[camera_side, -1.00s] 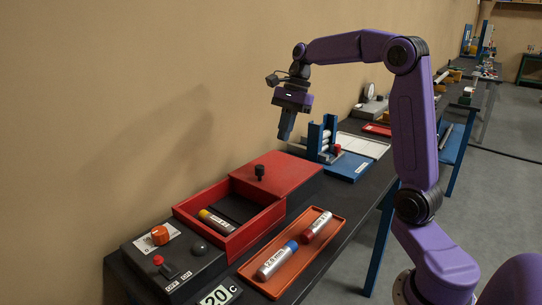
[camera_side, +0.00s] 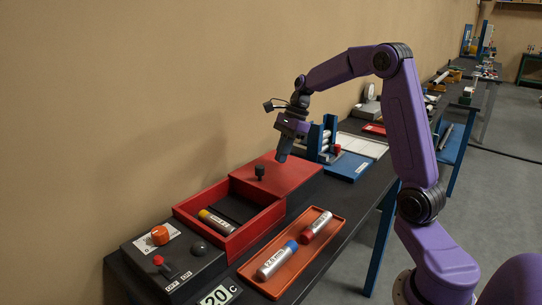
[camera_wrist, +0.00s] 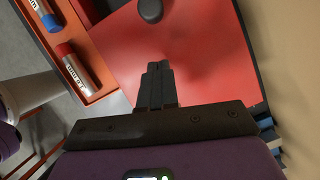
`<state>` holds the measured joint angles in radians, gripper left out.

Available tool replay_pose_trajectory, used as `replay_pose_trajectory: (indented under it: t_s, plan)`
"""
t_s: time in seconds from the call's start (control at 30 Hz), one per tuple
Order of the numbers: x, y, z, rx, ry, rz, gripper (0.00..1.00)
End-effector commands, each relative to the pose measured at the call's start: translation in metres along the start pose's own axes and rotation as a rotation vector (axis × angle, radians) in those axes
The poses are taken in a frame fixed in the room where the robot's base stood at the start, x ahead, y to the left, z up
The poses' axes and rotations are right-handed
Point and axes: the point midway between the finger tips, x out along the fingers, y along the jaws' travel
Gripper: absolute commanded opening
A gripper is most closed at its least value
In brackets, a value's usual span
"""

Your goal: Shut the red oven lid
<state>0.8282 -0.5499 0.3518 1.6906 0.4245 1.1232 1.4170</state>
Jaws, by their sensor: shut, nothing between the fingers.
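The red oven lid (camera_side: 292,172) lies slid back toward the far end of the red oven box (camera_side: 190,226), leaving the near part open. A black knob (camera_side: 260,171) stands on the lid's near edge. Inside the box lies a cylinder with a yellow end (camera_side: 216,221). My gripper (camera_side: 283,156) is shut and empty, above the far part of the lid and beyond the knob. In the wrist view the shut fingers (camera_wrist: 158,72) show over the red lid (camera_wrist: 205,50), with the knob (camera_wrist: 150,10) at the top edge. I cannot tell whether the fingertips touch the lid.
An orange tray (camera_side: 250,267) with blue-ended (camera_side: 277,261) and red-ended (camera_side: 316,227) cylinders lies right of the oven. A control box (camera_side: 178,262) with an orange dial stands at the near end. A blue stand with rollers (camera_side: 322,142) stands just beyond the lid.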

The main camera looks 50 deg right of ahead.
Motion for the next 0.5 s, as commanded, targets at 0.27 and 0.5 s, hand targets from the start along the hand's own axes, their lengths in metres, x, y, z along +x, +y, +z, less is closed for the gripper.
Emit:
replay_pose_trajectory:
  t_s: [0.27, 0.5]
  plan:
    - [0.011, 0.000, 0.032, -0.004, 0.000, -0.002, 0.00]
    - [0.013, 0.000, 0.038, -0.002, -0.001, -0.002, 0.00]
